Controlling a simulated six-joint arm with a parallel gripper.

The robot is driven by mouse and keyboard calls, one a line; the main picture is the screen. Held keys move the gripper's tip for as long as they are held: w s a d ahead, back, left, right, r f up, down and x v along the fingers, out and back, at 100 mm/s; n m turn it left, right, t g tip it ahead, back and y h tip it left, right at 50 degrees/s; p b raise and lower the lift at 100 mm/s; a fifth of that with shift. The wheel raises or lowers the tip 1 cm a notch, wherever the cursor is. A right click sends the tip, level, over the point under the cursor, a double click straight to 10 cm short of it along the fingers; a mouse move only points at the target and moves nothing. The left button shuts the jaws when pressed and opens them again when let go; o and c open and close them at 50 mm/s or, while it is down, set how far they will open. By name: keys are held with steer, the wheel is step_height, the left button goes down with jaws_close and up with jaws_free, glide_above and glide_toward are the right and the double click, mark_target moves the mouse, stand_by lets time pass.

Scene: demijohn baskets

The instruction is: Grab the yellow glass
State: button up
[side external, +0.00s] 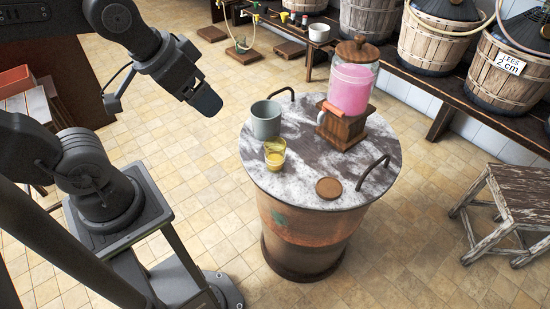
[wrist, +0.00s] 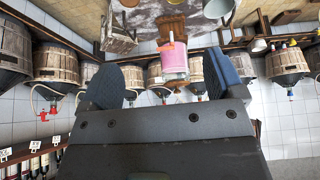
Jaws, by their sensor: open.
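The yellow glass (side external: 275,155) stands upright on the round tabletop (side external: 330,188), near its left edge, just in front of a grey mug (side external: 266,121). I do not see the glass in the wrist view. My gripper (side external: 207,101) is in the air to the left of the table, above and apart from the glass. In the wrist view its two fingers (wrist: 163,78) are spread wide with nothing between them in grip; the pink dispenser shows far behind.
A pink drink dispenser (side external: 350,88) on a wooden stand is at the table's back. A brown coaster (side external: 328,188) lies at the front. Two dark handles rise from the tabletop. A worn stool (side external: 515,195) is at right; basketed demijohns (side external: 432,40) line the back bench.

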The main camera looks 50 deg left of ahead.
mark_target(270, 163)
steer(key=w+d+f+n+t, duration=0.15)
steer(key=w+d+f, duration=0.25)
steer(key=w+f, duration=0.4)
steer(key=w+d+f+n+t, duration=0.15)
steer(key=w+d+f, duration=0.25)
steer(key=w+f, duration=0.45)
steer(key=a+f+y, duration=0.1)
steer(key=f, duration=0.3)
steer(key=f+n+y, duration=0.1)
steer(key=f, duration=0.3)
steer(key=a+f+n+y, duration=0.1)
steer(key=f, duration=0.3)
steer(key=shift+s+a+f, duration=0.1)
steer(key=shift+s+a, duration=0.2)
steer(key=shift+s, duration=0.05)
steer(key=a+f+t+y, duration=0.1)
steer(key=s+a+f+t+y, duration=0.1)
steer(key=a, duration=0.1)
steer(key=a+f+t+y, duration=0.1)
steer(key=shift+s+a+f+t, duration=0.1)
steer(key=shift+s+a+t, duration=0.2)
steer(key=shift+s+a, duration=0.05)
steer(key=shift+s+a+t, duration=0.55)
steer(key=shift+a+t, duration=0.05)
steer(key=shift+t, duration=0.4)
steer(key=shift+m, duration=0.3)
steer(key=shift+x, duration=3.7)
